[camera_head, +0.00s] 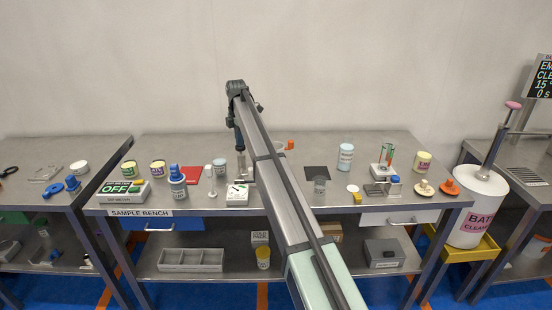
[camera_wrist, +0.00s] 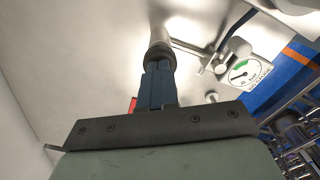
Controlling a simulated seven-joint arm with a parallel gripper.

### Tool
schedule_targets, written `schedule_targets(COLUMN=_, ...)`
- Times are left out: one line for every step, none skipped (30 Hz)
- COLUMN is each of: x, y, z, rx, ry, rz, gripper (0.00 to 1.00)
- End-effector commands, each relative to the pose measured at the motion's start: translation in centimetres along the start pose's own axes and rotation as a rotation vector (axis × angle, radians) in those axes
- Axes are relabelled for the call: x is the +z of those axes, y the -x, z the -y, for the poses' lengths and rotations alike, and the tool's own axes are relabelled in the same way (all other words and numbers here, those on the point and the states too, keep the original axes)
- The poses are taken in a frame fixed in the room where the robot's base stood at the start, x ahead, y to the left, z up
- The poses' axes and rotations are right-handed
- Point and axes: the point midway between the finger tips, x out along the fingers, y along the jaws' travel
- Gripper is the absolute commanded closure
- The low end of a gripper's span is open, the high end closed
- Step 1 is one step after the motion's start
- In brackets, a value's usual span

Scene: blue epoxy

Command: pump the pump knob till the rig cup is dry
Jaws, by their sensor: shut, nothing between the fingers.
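My gripper (camera_head: 240,149) points down over the sample bench, behind the small gauge box (camera_head: 237,194). In the wrist view its blue fingers (camera_wrist: 158,82) are together with nothing between them. Their tips overlap a dark round piece (camera_wrist: 160,54) that looks like the pump knob; I cannot tell whether they touch it.
A white cleaner drum (camera_head: 476,208) with a pink-topped handle (camera_head: 513,105) stands far right.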

Motion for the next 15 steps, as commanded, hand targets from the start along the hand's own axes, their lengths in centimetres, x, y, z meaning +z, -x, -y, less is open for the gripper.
schedule_targets(x=0.0, y=-0.2, z=0.0, rx=0.0, ry=0.0, rz=0.0, gripper=1.0)
schedule_targets(x=0.0, y=-0.2, z=0.0, rx=0.0, ry=0.0, rz=0.0, gripper=1.0)
schedule_targets(x=0.0, y=-0.4, z=0.0, rx=0.0, ry=0.0, rz=0.0, gripper=1.0)
schedule_targets(x=0.0, y=-0.5, z=0.0, rx=0.0, ry=0.0, rz=0.0, gripper=1.0)
schedule_targets(x=0.0, y=-0.6, z=0.0, rx=0.0, ry=0.0, rz=0.0, gripper=1.0)
schedule_targets(x=0.0, y=-0.7, z=0.0, rx=0.0, ry=0.0, rz=0.0, gripper=1.0)
schedule_targets(x=0.0, y=-0.8, z=0.0, rx=0.0, ry=0.0, rz=0.0, gripper=1.0)
schedule_targets(x=0.0, y=-1.0, z=0.0, rx=0.0, ry=0.0, rz=0.0, gripper=1.0)
schedule_targets(x=0.0, y=-1.1, z=0.0, rx=0.0, ry=0.0, rz=0.0, gripper=1.0)
schedule_targets(x=0.0, y=-1.2, z=0.0, rx=0.0, ry=0.0, rz=0.0, gripper=1.0)
schedule_targets(x=0.0, y=-1.4, z=0.0, rx=0.0, ry=0.0, rz=0.0, gripper=1.0)
schedule_targets(x=0.0, y=-1.5, z=0.0, rx=0.0, ry=0.0, rz=0.0, gripper=1.0)
schedule_targets(x=0.0, y=-1.7, z=0.0, rx=0.0, ry=0.0, rz=0.0, gripper=1.0)
schedule_targets(x=0.0, y=-1.8, z=0.0, rx=0.0, ry=0.0, rz=0.0, gripper=1.0)
schedule_targets(x=0.0, y=-1.8, z=0.0, rx=0.001, ry=0.0, rz=0.0, gripper=1.0)
